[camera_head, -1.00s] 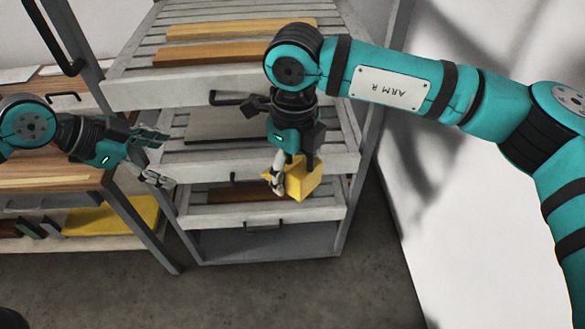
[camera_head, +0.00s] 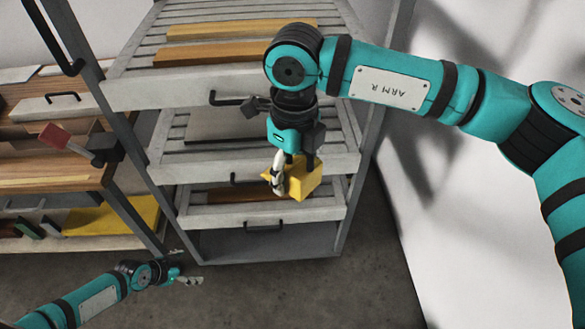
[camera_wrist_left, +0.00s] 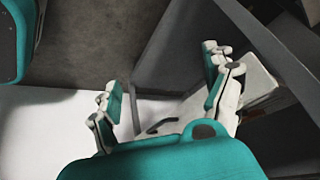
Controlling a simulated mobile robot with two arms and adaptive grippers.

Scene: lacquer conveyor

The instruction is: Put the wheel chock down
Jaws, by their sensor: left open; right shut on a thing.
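The wheel chock (camera_head: 304,180) is a yellow block with slanted faces. In the head view my right gripper (camera_head: 290,175) points down and is shut on it, holding it in front of the lower drawers of the rack. The chock's upper left part is hidden by the fingers. My left gripper (camera_head: 188,268) is low at the left, near the foot of the rack and away from the chock. In the left wrist view its fingers (camera_wrist_left: 170,95) are spread with nothing between them.
A slatted rack (camera_head: 268,212) with pull-out drawers stands in the middle, with wooden boards (camera_head: 240,30) on top. A workbench (camera_head: 60,177) is at the left, with a yellow panel (camera_head: 115,217) on its lower shelf. The grey floor (camera_head: 300,295) in front is clear.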

